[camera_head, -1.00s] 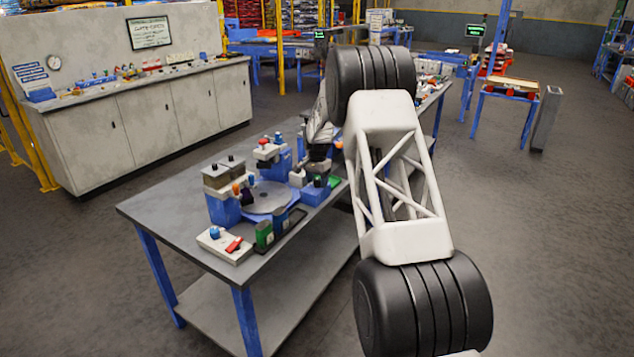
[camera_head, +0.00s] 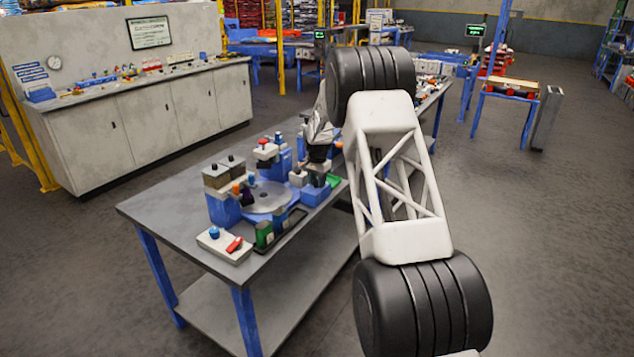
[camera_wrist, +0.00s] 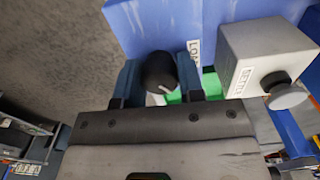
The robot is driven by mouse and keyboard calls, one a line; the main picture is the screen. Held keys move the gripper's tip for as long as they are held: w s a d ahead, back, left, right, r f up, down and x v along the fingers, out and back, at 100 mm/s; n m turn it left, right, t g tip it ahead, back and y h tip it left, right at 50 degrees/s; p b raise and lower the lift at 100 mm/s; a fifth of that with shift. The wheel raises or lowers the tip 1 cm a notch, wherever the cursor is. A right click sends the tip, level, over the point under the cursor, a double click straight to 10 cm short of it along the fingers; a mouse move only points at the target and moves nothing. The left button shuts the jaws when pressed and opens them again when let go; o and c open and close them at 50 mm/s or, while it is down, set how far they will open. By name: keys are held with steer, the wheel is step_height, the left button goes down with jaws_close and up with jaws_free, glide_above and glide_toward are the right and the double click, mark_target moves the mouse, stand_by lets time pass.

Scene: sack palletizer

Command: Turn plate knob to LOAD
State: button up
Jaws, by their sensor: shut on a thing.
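The plate knob, a black round knob with a pale pointer line (camera_wrist: 160,73), shows in the wrist view between the two fingers. My gripper (camera_wrist: 162,86) is shut on it. A blue housing stands behind the knob, with a white label (camera_wrist: 194,58) that is partly cut off and reads something like "LOA". In the head view my gripper (camera_head: 318,165) is at the far right side of the blue machine on the table; the knob is hidden there.
A grey box (camera_wrist: 262,62) with a black-and-grey button and a "SETTLE"-like label sits right of the knob. The machine's round metal plate (camera_head: 265,198), blue posts and a switch box (camera_head: 224,244) stand on the grey table (camera_head: 165,210). The table's left end is clear.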

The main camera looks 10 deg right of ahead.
steer(key=shift+n, duration=0.3)
steer(key=n, duration=0.5)
steer(key=shift+r, duration=0.1)
steer(key=n, duration=0.6)
stand_by(0.3)
steer(key=o, duration=0.9)
steer(key=shift+r, duration=3.85)
